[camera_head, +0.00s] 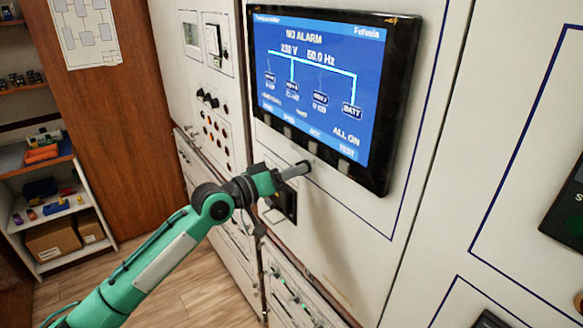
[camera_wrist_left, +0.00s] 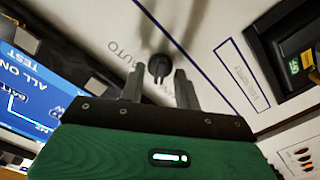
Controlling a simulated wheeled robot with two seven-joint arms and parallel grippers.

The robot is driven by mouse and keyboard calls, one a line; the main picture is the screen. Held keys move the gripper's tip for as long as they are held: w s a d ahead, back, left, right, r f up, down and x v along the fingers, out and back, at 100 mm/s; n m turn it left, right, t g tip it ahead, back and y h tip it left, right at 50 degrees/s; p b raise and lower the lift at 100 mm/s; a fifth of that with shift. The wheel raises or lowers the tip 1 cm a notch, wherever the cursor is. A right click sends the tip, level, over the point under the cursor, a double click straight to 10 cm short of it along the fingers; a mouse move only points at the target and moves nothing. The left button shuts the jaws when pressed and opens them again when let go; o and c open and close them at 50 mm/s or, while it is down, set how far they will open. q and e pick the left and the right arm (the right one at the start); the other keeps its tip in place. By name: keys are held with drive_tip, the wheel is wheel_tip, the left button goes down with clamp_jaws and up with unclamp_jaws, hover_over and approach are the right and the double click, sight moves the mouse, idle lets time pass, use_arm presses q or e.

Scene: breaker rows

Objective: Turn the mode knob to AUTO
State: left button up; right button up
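The mode knob (camera_wrist_left: 158,67) is a small black round knob on the pale cabinet panel in the left wrist view. The printed word AUTO (camera_wrist_left: 121,53) stands to its left in that view; other lettering near it is partly hidden by a finger. I cannot tell which way the knob points. My left gripper (camera_wrist_left: 159,84) is open, one finger on each side of the knob in the picture. I cannot tell whether they touch it. In the head view my left gripper (camera_head: 299,170) reaches the panel just below the screen and hides the knob. My right gripper is not in view.
The blue screen (camera_head: 320,85) with its thick black frame overhangs just above my left gripper. Small knobs and lamps (camera_head: 214,125) are on the cabinet at left. A shelf (camera_head: 50,215) stands farther left.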

use_arm(q)
clamp_jaws()
drive_tip(key=shift+f+m+b, duration=0.1)
drive_tip(key=shift+m+b, duration=5.25)
drive_tip(key=shift+m, duration=1.55)
unclamp_jaws()
